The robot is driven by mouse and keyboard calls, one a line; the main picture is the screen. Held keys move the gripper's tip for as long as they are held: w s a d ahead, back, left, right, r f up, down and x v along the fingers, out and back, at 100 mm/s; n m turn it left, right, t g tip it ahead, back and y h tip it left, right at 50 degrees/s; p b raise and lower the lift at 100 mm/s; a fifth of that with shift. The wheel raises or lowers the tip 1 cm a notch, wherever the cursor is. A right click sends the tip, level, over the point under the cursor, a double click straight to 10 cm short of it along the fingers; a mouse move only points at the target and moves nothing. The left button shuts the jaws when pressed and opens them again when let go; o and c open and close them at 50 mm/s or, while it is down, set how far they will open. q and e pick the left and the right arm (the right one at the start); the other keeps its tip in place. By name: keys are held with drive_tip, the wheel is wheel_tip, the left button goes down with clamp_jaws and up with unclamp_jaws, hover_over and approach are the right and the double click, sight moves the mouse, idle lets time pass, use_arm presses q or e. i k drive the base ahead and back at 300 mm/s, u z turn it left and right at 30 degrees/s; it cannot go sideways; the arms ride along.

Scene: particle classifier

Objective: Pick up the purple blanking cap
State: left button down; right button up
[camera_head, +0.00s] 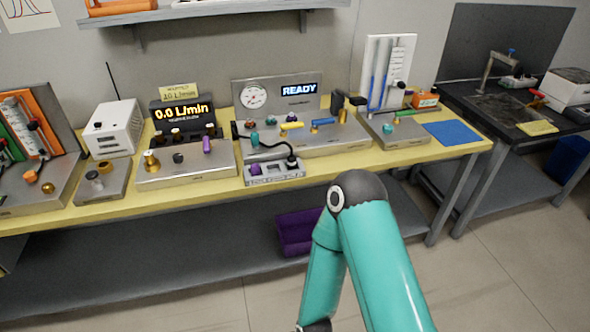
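A small purple cap-like piece (255,169) sits at the left end of a low grey box with slots (275,173) at the front edge of the yellow bench. A taller purple piece (207,145) stands on the metal plate to its left. I cannot tell for sure which is the blanking cap; the first looks more like a cap. A bent teal arm of mine rises in front of the bench, its dark elbow below and right of the grey box. Its gripper is out of frame, and so is my other gripper.
The yellow bench (120,203) carries a flow display (183,112), a gauge panel reading READY (275,95), and several knobs. A black cable loops above the grey box. A blue mat (452,132) lies at the right end. A purple bin (297,232) stands on the lower shelf.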

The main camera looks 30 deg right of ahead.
sight(256, 170)
drive_tip(key=z, duration=0.2)
drive_tip(key=i, duration=1)
drive_tip(key=u, duration=0.05)
